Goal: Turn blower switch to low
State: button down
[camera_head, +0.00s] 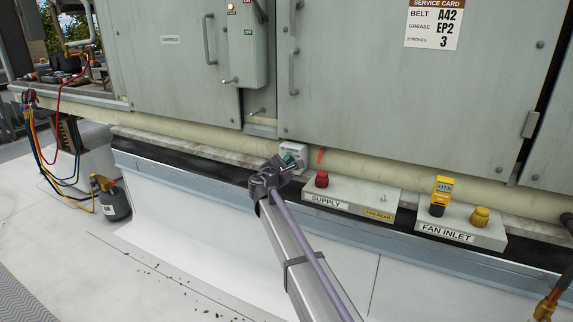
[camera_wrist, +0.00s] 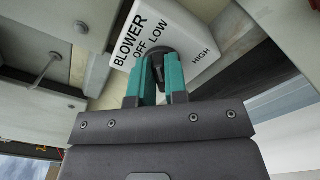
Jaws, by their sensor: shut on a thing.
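The blower switch (camera_wrist: 192,42) is a white box with black lettering, "BLOWER", "OFF", "LOW" and "HIGH", and a dark knob (camera_wrist: 159,62). My gripper (camera_wrist: 160,68) has teal fingers closed around the knob, one on each side. Which mark the knob points to cannot be told, as the fingers cover part of it. In the head view the switch box (camera_head: 293,150) sits low on the unit's front, just below the cabinet doors. My gripper (camera_head: 290,161) is in front of it and hides part of its face.
A supply block (camera_head: 350,199) with a red knob (camera_head: 322,179) stands right of my gripper. Farther right is a fan inlet block (camera_head: 462,228) with a yellow meter (camera_head: 441,190). A switch box with a lever (camera_head: 247,42) hangs above. The white roof at the left front is mostly clear.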

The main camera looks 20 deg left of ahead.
jog(key=c, duration=1.1)
grip_release()
jog(key=shift+c, duration=0.2)
jog(key=shift+s, duration=0.1)
jog(key=s+a, duration=0.1)
jog(key=s, duration=0.9)
jog(key=shift+s, duration=0.35)
